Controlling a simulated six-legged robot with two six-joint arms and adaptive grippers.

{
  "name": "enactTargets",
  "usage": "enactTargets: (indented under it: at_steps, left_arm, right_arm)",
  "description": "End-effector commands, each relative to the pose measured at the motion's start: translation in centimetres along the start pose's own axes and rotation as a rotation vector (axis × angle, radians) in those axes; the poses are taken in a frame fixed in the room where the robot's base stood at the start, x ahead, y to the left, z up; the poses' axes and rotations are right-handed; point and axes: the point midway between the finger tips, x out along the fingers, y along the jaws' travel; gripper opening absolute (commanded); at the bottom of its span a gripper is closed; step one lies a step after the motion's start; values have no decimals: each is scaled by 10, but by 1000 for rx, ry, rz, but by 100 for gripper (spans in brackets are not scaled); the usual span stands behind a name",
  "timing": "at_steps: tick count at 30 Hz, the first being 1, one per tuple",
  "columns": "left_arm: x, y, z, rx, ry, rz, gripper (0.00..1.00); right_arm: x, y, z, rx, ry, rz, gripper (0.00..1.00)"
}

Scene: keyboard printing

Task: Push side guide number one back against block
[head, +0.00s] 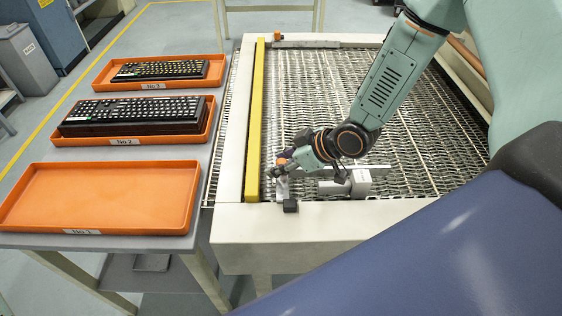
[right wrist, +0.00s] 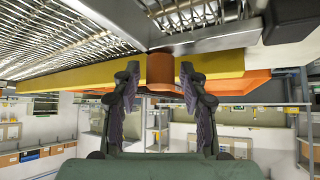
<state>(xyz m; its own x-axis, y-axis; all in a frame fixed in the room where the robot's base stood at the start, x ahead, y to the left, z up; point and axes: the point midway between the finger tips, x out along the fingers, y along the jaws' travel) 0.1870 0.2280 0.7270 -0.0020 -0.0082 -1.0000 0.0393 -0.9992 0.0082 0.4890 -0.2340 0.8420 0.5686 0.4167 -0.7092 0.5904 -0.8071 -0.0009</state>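A long yellow bar (head: 255,120), which looks like the side guide, runs along the left side of the mesh belt (head: 420,150). It also shows in the right wrist view (right wrist: 80,77). My right gripper (head: 281,169) is low at its near end. In the right wrist view the open fingers (right wrist: 160,72) stand either side of an orange-brown round knob (right wrist: 160,88), with a narrow gap showing. A light grey block (head: 360,182) with a short rod sits to the right on the near belt end. Which block the task means I cannot tell. My left gripper is not in view.
A small dark block (head: 290,206) sits on the near frame edge. A far grey bar (head: 305,44) has an orange knob (head: 277,37). Orange trays (head: 100,165) stand on a table at left; the farther two hold keyboards (head: 130,114). The middle belt looks clear.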

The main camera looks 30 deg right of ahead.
Motion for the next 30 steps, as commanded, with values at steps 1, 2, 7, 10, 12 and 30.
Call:
enactTargets:
  at_steps: [1, 2, 7, 10, 12, 30]
  left_arm:
    - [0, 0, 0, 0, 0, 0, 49]
    - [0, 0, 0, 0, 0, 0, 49]
    - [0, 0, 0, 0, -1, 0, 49]
    - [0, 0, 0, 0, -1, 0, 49]
    - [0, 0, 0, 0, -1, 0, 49]
    - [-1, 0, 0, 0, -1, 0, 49]
  right_arm:
    - [0, 0, 0, 1, 0, 0, 36]
    - [0, 0, 0, 1, 0, 0, 34]
    - [0, 0, 0, 0, 0, 0, 19]
    - [0, 0, 0, 0, 0, 0, 11]
    - [0, 0, 0, 0, 0, 0, 5]
    - [-1, -1, 0, 0, 0, -1, 0]
